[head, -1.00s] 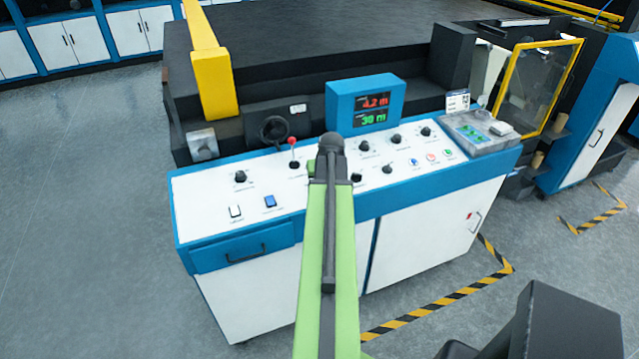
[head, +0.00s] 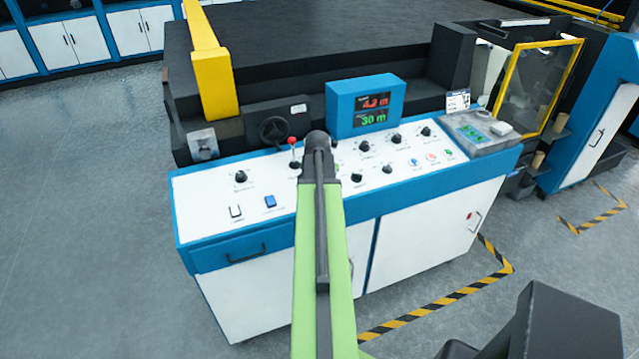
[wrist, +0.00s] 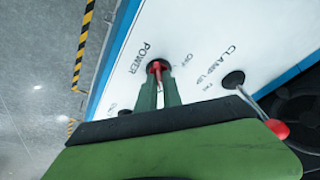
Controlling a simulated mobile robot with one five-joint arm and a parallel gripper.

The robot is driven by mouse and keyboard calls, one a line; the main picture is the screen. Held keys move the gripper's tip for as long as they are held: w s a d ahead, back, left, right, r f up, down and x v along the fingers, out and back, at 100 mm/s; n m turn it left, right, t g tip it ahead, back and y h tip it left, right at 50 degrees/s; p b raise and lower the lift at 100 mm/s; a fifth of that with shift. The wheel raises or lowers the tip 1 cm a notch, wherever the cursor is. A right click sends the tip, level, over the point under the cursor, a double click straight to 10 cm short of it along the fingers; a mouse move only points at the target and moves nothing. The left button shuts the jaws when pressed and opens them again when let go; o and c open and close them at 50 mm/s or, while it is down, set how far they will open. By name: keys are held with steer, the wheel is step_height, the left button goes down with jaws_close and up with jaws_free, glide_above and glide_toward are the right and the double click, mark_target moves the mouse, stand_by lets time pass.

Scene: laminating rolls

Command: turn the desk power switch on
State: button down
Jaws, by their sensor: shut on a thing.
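The power switch (wrist: 157,67) is a small red lever on a dark round base, beside the word POWER on the white desk panel in the wrist view. The word OFF is printed to its right. My gripper (wrist: 158,84) has its two green fingers closed on the red lever. Which way the lever leans is hard to tell. In the head view my arm covers the switch and the fingers. The control desk (head: 340,210) stands below my arm, white with blue edges.
A red-knobbed clamp lever (wrist: 277,129) stands close to the right of my gripper in the wrist view. A blue display (head: 366,105) reads 4.2 m and 30 m. Several black knobs and coloured buttons (head: 432,157) lie to the right. A black handwheel (head: 273,131) is behind left.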

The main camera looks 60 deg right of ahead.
steer(key=shift+a+f, duration=0.1)
steer(key=shift+a, duration=0.1)
steer(key=c, duration=1.5)
jaws_free()
steer(key=shift+d, duration=0.15)
steer(key=p+v, duration=1.6)
steer(key=v, duration=0.1)
steer(key=shift+r, duration=0.25)
